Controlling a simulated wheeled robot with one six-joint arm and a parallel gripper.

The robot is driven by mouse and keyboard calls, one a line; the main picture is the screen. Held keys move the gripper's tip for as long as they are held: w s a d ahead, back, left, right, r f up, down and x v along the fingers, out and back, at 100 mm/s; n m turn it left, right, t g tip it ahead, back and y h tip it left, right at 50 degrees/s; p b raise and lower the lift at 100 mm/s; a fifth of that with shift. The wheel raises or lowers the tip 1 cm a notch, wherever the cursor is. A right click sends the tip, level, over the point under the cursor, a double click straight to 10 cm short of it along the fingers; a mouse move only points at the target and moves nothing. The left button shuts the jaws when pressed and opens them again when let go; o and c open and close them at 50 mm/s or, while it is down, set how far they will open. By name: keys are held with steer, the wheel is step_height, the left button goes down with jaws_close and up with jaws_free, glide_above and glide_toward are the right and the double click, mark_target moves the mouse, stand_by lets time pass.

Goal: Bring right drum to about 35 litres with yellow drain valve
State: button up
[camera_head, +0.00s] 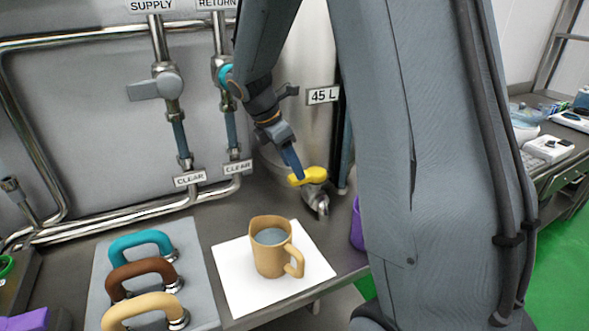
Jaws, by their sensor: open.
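The right drum (309,141) is a pale metal cylinder with a "45 L" plate (323,95); my arm covers much of it. No liquid level shows on it. The yellow drain valve (307,176) is a yellow handle on a metal spout low on the drum's front. My gripper (292,164) points down at the yellow handle, its blue-grey fingers at or just above the handle's left part. It is open; I cannot tell whether the fingers touch or straddle the handle.
Teal (141,242), brown (146,273) and tan (143,304) handles lie on a grey mat at left. SUPPLY and RETURN pipes (158,40) run along the wall. A purple object (357,226) stands beside my arm.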

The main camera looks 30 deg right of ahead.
mark_target(308, 177)
steer(key=shift+x, duration=1.55)
jaws_close()
